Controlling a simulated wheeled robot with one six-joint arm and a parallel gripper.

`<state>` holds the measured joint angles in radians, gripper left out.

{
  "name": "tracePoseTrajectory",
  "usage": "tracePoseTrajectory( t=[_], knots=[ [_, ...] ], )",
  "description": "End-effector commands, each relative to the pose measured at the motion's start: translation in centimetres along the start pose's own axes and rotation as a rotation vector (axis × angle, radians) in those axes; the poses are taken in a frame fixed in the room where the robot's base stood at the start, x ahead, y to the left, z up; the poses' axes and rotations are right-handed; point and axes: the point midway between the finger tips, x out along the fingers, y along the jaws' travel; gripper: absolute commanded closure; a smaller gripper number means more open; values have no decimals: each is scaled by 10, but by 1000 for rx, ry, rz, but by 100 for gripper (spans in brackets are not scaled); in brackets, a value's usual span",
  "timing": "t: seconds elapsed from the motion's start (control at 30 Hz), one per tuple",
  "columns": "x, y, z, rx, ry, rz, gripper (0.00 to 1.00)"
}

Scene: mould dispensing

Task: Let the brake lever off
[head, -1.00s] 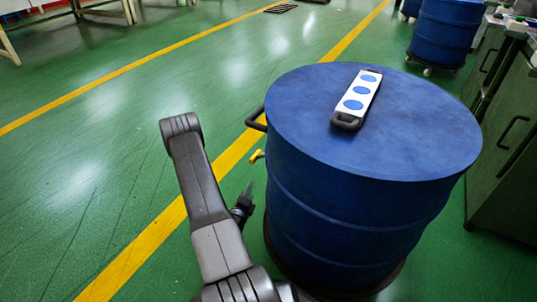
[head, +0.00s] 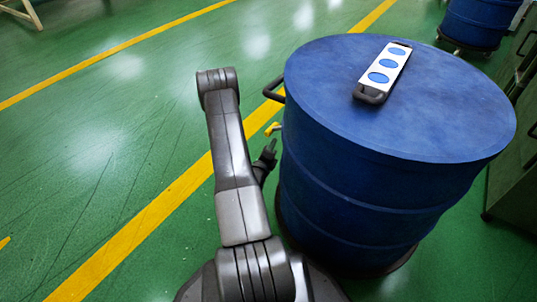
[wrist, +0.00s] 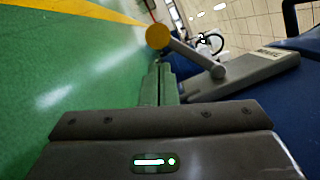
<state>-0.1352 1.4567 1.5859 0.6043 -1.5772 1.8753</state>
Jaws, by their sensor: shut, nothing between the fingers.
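The brake lever (head: 272,128) shows as a small yellow tip at the left side of the blue drum (head: 350,200) in the head view. In the wrist view the lever has a round yellow knob (wrist: 158,36) on a grey shaft, which joins a grey bracket (wrist: 245,72) with a label. My gripper (head: 270,148) is just below the lever tip in the head view. In the wrist view its fingers (wrist: 158,72) are together and empty, pointing towards the knob with a small visible gap. The lever's lower parts are hidden in the head view.
The drum has a black side handle (head: 273,89) above the lever. A white panel with blue ovals (head: 385,68) lies on its lid. Another blue drum (head: 478,22) on wheels and a dark cabinet (head: 515,180) stand at the right. The green floor (head: 110,110) at the left is clear.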

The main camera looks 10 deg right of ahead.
Motion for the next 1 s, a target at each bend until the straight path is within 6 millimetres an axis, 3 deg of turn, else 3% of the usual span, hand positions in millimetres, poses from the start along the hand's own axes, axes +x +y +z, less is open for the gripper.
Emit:
tracePoseTrajectory(
  t=[0.23,1.0],
  knots=[
    [31,0,0,1,-1,-2,100],
    [48,2,8,52,-1,-14,100]
  ],
)
